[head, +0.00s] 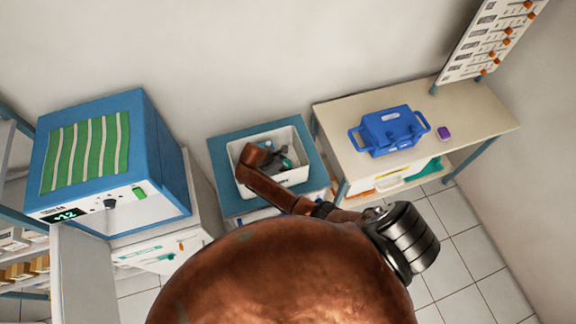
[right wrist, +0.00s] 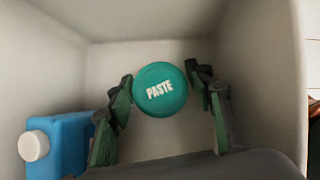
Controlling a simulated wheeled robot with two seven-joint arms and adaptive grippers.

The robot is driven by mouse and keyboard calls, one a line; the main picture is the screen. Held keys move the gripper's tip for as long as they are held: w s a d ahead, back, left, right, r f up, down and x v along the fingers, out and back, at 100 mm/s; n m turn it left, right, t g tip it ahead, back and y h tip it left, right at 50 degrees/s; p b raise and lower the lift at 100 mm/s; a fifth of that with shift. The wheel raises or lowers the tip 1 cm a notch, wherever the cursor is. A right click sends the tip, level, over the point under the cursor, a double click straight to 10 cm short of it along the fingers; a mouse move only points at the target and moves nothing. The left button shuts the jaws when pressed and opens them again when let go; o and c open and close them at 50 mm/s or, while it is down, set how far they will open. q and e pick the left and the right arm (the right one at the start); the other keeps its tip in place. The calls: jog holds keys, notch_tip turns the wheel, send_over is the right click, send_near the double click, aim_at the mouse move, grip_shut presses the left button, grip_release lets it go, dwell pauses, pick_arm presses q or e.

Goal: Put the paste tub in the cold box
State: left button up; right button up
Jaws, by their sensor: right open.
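The paste tub (right wrist: 160,88), with a round teal lid marked PASTE, is inside a white bin; its teal lid also shows small in the head view (head: 287,163). My right gripper (right wrist: 158,78) is open in the bin, with one dark green-padded finger on each side of the tub. I cannot tell whether the fingers touch it. In the head view my right gripper (head: 276,157) is partly hidden by its own arm. My left gripper is out of view.
The white bin (head: 297,177) stands on a blue-topped stand (head: 225,163). A blue bottle (right wrist: 58,140) with a white cap is also in the bin. A bench (head: 470,115) at the right holds a blue case (head: 388,131) and a small purple item (head: 444,133). A striped cloth (head: 88,153) covers the cabinet top.

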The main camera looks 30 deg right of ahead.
jog(key=v, duration=1)
jog(key=shift+r, duration=0.2)
jog(key=shift+w+a, duration=0.1)
jog(key=shift+a, duration=0.05)
